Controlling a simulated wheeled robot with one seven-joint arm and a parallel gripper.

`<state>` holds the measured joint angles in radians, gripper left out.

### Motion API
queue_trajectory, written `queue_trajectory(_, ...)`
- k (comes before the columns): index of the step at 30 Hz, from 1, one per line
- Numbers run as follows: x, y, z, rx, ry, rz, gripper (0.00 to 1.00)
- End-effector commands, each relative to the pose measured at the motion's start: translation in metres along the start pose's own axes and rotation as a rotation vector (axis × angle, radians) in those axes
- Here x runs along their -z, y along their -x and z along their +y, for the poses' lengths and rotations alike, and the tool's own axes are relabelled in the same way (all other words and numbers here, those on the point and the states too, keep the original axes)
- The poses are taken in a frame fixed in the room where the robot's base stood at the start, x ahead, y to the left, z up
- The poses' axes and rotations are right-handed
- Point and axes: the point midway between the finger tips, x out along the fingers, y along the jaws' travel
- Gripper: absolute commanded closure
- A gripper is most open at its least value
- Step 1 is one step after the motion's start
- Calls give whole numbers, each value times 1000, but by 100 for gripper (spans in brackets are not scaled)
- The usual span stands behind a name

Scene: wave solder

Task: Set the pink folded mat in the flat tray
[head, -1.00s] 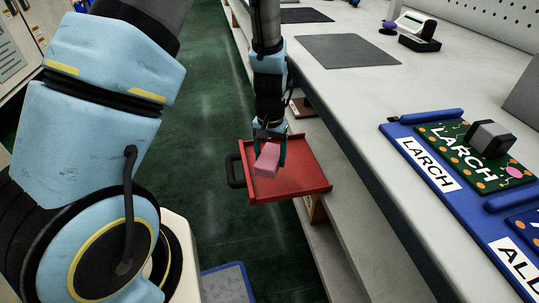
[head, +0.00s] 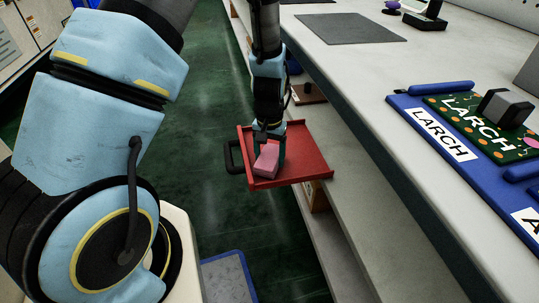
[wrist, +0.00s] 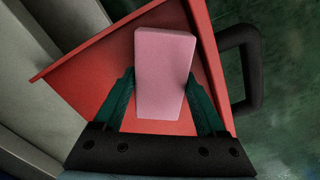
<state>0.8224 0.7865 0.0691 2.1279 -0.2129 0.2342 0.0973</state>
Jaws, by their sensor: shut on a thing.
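The pink folded mat (head: 266,160) is a small pink block held between the fingers of my gripper (head: 268,148). In the wrist view the pink folded mat (wrist: 164,75) shows between the two green fingers of my gripper (wrist: 165,100), which are shut on it. The flat tray (head: 305,160) is red and shallow, with low walls and a black handle on its left. The mat is over the tray's floor, inside its outline. I cannot tell whether its underside touches the tray floor. The red tray (wrist: 95,75) also fills much of the wrist view.
The tray juts out from a lower shelf (head: 350,215) under the long grey bench (head: 365,95). On the bench are a blue board holder labelled LARCH (head: 432,135) and a dark mat (head: 350,28). Green floor (head: 215,140) is open to the left.

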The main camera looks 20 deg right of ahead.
Motion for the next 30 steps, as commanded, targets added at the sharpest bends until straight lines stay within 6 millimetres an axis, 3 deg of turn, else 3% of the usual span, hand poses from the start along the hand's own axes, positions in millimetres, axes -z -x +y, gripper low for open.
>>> queue_trajectory(28,0,-10,0,0,0,1,88)
queue_trajectory(29,0,-10,0,0,0,1,24)
queue_trajectory(30,0,-9,0,0,0,1,20)
